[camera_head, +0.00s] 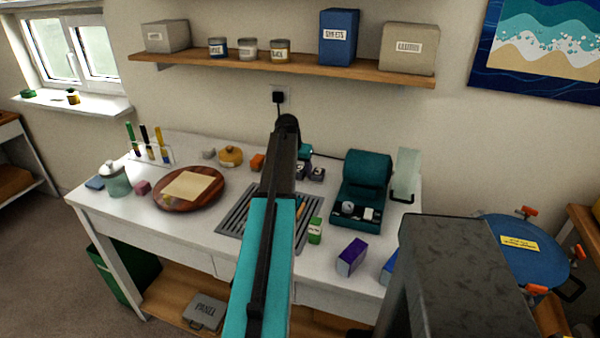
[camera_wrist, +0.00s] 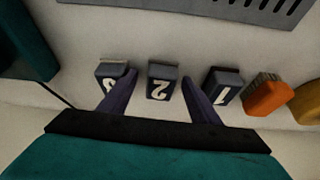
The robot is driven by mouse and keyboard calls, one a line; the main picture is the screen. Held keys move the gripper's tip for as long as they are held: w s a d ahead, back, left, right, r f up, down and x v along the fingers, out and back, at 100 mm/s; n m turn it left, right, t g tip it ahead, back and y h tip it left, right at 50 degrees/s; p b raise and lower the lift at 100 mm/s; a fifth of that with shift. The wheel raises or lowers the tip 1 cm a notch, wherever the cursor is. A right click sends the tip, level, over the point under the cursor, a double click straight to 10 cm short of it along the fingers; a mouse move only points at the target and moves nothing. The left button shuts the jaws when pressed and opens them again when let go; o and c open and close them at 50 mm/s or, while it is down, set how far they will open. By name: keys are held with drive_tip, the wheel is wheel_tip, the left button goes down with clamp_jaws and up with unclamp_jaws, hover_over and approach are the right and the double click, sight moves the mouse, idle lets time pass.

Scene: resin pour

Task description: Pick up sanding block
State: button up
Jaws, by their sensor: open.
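No block in view is labelled as the sanding block. In the wrist view, an orange block with a dark grey face (camera_wrist: 265,97) lies on the white worktop; an orange block (camera_head: 257,162) also shows in the head view left of my arm. Three grey-topped, dark blue numbered blocks stand in a row beside it: the block marked 1 (camera_wrist: 222,86), the block marked 2 (camera_wrist: 162,83) and a partly covered one (camera_wrist: 112,73). My gripper (camera_wrist: 158,80) is open, with the block marked 2 appearing between its fingers. I cannot tell its height. My arm hides the gripper in the head view.
A slotted grey grate (camera_head: 232,218) lies in front, also seen in the wrist view (camera_wrist: 262,8). A teal machine (camera_head: 365,175) stands to the right. A yellow-orange round thing (camera_head: 230,156) and a round wooden board (camera_head: 165,202) are left. A shelf (camera_head: 300,70) runs above.

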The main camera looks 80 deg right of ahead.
sight(300, 168)
drive_tip(key=c, duration=1.2)
drive_tip(key=shift+o, duration=0.2)
drive_tip(key=shift+r, duration=0.15)
drive_tip(key=shift+r+b, duration=0.65)
drive_tip(key=shift+r, duration=0.85)
drive_tip(key=w+a+b, duration=0.1)
drive_tip(key=a, duration=0.4)
drive_tip(key=w+a+r+b, duration=0.1)
drive_tip(key=w+a, duration=0.1)
drive_tip(key=a, duration=0.3)
drive_tip(key=w+a+b, duration=0.1)
drive_tip(key=w+a, duration=0.1)
drive_tip(key=a, duration=0.3)
drive_tip(key=shift+w+r, duration=0.25)
drive_tip(key=shift+r, duration=0.1)
